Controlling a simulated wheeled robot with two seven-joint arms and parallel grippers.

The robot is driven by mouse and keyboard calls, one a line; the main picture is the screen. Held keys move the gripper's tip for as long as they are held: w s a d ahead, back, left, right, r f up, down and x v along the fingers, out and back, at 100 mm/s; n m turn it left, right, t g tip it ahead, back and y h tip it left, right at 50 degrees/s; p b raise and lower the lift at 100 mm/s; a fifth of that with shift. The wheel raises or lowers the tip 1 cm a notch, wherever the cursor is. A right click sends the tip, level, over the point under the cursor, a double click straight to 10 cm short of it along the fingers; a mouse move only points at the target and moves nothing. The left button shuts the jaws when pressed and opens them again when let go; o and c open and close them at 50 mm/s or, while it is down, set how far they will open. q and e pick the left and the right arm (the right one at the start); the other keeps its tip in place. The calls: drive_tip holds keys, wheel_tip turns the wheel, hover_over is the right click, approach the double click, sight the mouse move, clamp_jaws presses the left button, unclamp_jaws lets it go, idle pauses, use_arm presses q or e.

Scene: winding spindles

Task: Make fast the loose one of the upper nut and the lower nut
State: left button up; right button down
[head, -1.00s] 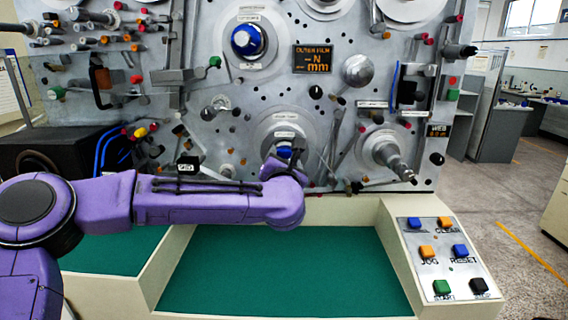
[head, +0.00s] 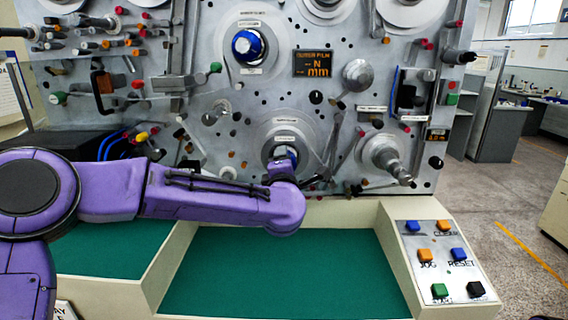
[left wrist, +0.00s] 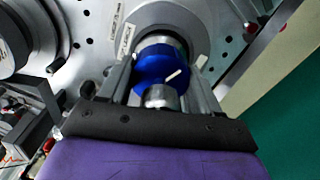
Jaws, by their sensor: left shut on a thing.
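The upper nut (head: 248,45) is a blue knob on the upper spindle of the grey machine panel, with nothing touching it. The lower nut (left wrist: 158,66) is blue and sits on the lower spindle; the left wrist view shows it between the fingers of my left gripper (left wrist: 163,72). The gripper is shut on it. A white mark shows on the nut's face and another white mark beside it at the right. In the head view my left gripper (head: 284,166) mostly hides the lower nut. My right gripper is not in view.
A bare metal spindle (head: 388,158) juts out right of the lower nut. A green-topped ledge (head: 280,275) lies below, free of objects. A slanted button panel (head: 440,255) stands at its right. Levers and knobs crowd the panel's left side.

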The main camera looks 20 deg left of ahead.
use_arm(q)
drive_tip(key=shift+m, duration=0.5)
drive_tip(key=o, duration=1)
drive_tip(key=shift+o, duration=0.2)
drive_tip(key=shift+d, duration=0.1)
drive_tip(key=shift+s, duration=0.25)
drive_tip(key=b+v, duration=0.3)
drive_tip(key=v, duration=0.7)
